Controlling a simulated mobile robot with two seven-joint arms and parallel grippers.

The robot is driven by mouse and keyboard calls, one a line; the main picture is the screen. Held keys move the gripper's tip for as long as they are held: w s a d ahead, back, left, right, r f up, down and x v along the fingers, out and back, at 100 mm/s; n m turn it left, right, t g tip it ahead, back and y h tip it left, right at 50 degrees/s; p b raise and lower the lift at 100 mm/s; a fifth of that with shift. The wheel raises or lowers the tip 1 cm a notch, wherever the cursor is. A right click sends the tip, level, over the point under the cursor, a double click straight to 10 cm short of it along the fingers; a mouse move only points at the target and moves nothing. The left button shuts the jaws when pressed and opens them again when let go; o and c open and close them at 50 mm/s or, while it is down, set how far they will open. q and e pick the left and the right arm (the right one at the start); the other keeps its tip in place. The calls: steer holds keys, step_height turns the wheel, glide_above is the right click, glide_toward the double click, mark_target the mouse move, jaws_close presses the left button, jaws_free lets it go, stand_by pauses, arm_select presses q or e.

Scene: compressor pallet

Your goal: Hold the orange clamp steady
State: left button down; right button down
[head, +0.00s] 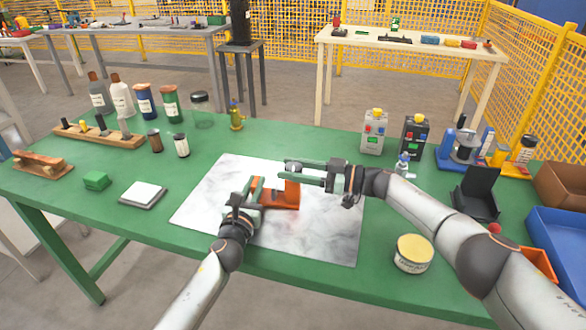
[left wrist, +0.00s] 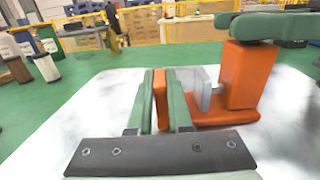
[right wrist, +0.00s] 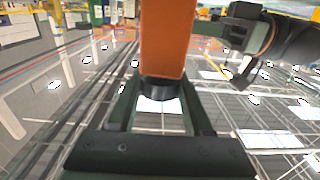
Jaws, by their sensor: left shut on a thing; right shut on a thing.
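The orange clamp (head: 288,196) stands on the white marbled mat (head: 330,222). In the left wrist view its thick orange block (left wrist: 250,78) rises at the right, with a grey pad (left wrist: 204,90) facing a thin orange upright (left wrist: 161,98). My left gripper (head: 252,188) is shut on that upright; its fingers (left wrist: 160,88) lie on both sides. My right gripper (head: 284,171) comes in from the right over the block. In the right wrist view its fingers are around a dark round part (right wrist: 160,87) at the end of the orange block (right wrist: 162,40). The gripped faces are partly hidden.
A yellow tin (head: 413,254) stands right of the mat, and a white-topped pad (head: 143,194) lies left of it. Bottles, a wooden rack (head: 98,134) and two boxy devices (head: 374,132) stand farther back. The green table's front left is clear.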

mark_target(294, 166)
steer(key=shift+f, duration=0.1)
stand_by(0.4)
steer(key=shift+c, duration=1.5)
jaws_free()
steer(key=shift+r, duration=0.2)
step_height(294, 166, up, 10)
steer(key=shift+f, duration=0.15)
